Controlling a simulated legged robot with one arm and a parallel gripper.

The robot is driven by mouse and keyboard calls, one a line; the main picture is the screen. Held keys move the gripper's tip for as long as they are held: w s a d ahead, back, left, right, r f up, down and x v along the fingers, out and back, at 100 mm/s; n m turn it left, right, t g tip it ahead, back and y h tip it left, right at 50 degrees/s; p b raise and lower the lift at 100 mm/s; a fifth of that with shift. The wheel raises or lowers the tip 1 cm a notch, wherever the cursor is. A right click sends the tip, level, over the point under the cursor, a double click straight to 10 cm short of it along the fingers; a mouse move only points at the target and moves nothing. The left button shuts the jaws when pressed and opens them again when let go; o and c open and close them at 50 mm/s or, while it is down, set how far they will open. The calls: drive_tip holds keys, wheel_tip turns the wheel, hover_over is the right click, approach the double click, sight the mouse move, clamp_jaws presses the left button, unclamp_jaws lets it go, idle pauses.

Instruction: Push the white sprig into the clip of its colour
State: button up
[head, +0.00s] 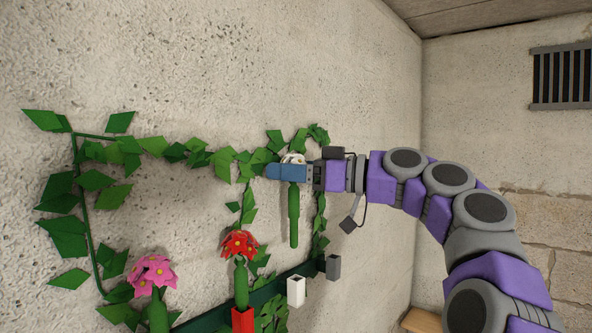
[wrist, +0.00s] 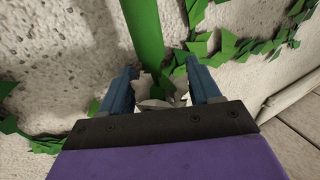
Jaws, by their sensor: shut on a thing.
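My gripper (head: 285,173) has its blue fingers shut on the white sprig, just under its white flower head (head: 293,158). The sprig's thick green stem (head: 294,216) hangs almost straight down below the fingers, its lower end free in the air. In the wrist view, the white flower (wrist: 158,100) lies between the two fingers (wrist: 162,82) and the green stem (wrist: 144,35) runs away from them. The white clip (head: 296,291), a small square socket, is below the stem, apart from it, and looks empty.
A red sprig (head: 239,245) stands in the red clip (head: 243,320), left of the white clip. A grey clip (head: 333,267) is to the right. A pink sprig (head: 152,273) is at lower left. Leafy vines (head: 95,182) run along the rough wall (head: 200,60) close behind my gripper.

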sight(292, 229)
wheel_tip(292, 229, down, 2)
drive_tip(key=shift+s+a+f+b, duration=0.1)
drive_tip(key=shift+b, duration=0.7)
drive_tip(key=shift+d+f+b, duration=0.2)
drive_tip(key=shift+f+b, duration=0.3)
drive_tip(key=shift+f, duration=0.1)
drive_tip(key=shift+d+f+b, duration=0.15)
drive_tip(key=shift+f+b, duration=0.3)
drive_tip(key=shift+f, duration=0.15)
drive_tip(key=shift+r, duration=0.1)
drive_tip(key=shift+a, duration=0.15)
drive_tip(key=shift+f+b, duration=3.3)
drive_tip(key=shift+b, duration=0.35)
drive_tip(key=o, duration=1.2)
drive_tip(key=shift+o, duration=0.2)
